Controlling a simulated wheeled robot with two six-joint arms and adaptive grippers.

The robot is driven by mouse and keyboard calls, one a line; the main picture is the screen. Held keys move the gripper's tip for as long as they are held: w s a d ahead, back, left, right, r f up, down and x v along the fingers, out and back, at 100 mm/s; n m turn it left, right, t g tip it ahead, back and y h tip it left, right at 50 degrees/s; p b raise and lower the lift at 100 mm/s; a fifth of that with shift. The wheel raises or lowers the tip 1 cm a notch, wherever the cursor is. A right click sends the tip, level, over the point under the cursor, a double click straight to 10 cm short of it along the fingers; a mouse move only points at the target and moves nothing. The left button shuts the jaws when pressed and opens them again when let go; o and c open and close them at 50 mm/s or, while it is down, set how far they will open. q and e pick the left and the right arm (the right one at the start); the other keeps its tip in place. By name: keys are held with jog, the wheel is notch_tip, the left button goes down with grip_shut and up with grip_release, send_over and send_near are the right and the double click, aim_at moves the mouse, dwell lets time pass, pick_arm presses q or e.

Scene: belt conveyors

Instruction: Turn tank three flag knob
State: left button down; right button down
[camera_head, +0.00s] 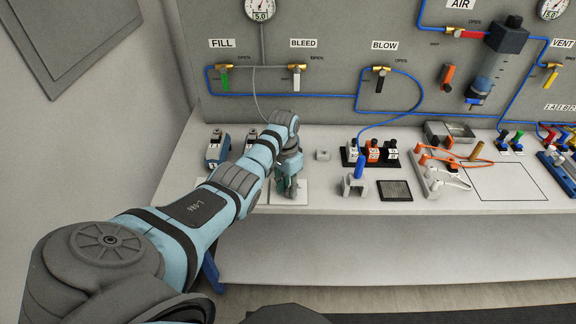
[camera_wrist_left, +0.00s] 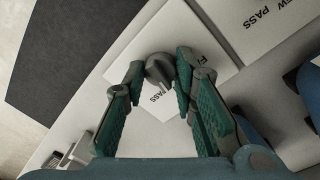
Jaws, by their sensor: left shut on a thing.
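A grey knob (camera_wrist_left: 158,70) with a light pointer line stands on a white card (camera_wrist_left: 208,52), with the printed word "PASS" beside it in the left wrist view. My left gripper (camera_wrist_left: 162,66) has its two green-padded fingers on either side of the knob and is shut on it. In the head view, my left gripper (camera_head: 285,187) points down over the same white card (camera_head: 299,192) on the bench; the knob cannot be made out there. No tank number is readable in these frames. My right gripper is not in view.
A second card (camera_wrist_left: 270,25) lies beside this one. To the right on the bench (camera_head: 300,240) are a small grey block (camera_head: 322,155), a grey bracket (camera_head: 354,186) and a dark mesh pad (camera_head: 394,191). A panel (camera_head: 335,80) with valves and blue tubing stands behind.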

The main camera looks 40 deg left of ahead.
pick_arm(q)
jog(key=m, duration=0.3)
jog(key=shift+m, duration=0.3)
jog(key=m, duration=0.4)
jog(key=shift+w, duration=0.15)
jog(key=c, duration=1.3)
grip_release()
notch_tip(320, 180, up, 12)
jog(key=shift+w+a, duration=0.25)
